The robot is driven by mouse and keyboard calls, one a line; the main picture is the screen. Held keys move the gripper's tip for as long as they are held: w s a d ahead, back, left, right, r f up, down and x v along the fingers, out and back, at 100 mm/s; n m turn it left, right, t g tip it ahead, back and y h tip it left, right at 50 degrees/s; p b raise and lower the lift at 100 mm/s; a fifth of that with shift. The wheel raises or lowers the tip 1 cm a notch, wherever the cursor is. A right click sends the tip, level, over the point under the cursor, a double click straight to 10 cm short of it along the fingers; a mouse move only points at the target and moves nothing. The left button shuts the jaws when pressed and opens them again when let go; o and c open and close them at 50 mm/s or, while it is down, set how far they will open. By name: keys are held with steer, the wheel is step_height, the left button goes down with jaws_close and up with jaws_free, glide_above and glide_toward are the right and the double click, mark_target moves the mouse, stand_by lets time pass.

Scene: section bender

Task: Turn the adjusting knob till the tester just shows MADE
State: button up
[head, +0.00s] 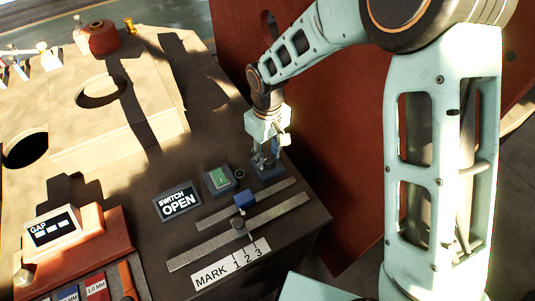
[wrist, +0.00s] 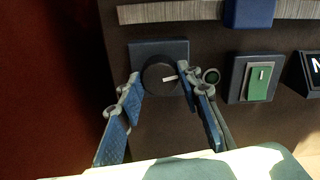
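The adjusting knob (wrist: 156,80) is a dark round disc on a dark square base (wrist: 150,48), with a white pointer line aimed right and slightly up. My gripper (wrist: 160,76) is open, its two blue-padded fingers on either side of the knob. The left fingertip looks a little apart from it; the right one is close to its edge, and I cannot tell if it touches. In the head view my gripper (head: 265,160) hides the knob, over a blue-grey base (head: 270,174). The tester sign (head: 177,202) reads SWITCH OPEN.
A green rocker switch (head: 219,180) and a small round dark button (head: 240,173) stand beside the knob. A blue block (head: 243,198) sits on a metal strip (head: 215,218). A MARK 1 2 3 label (head: 232,265) and a GAP display (head: 52,229) lie nearer and left.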

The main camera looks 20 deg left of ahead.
mark_target(268, 158)
steer(key=shift+c, duration=1.2)
steer(key=shift+n, duration=0.9)
steer(key=o, duration=1.2)
steer(key=shift+c, duration=0.2)
step_height(268, 158, up, 12)
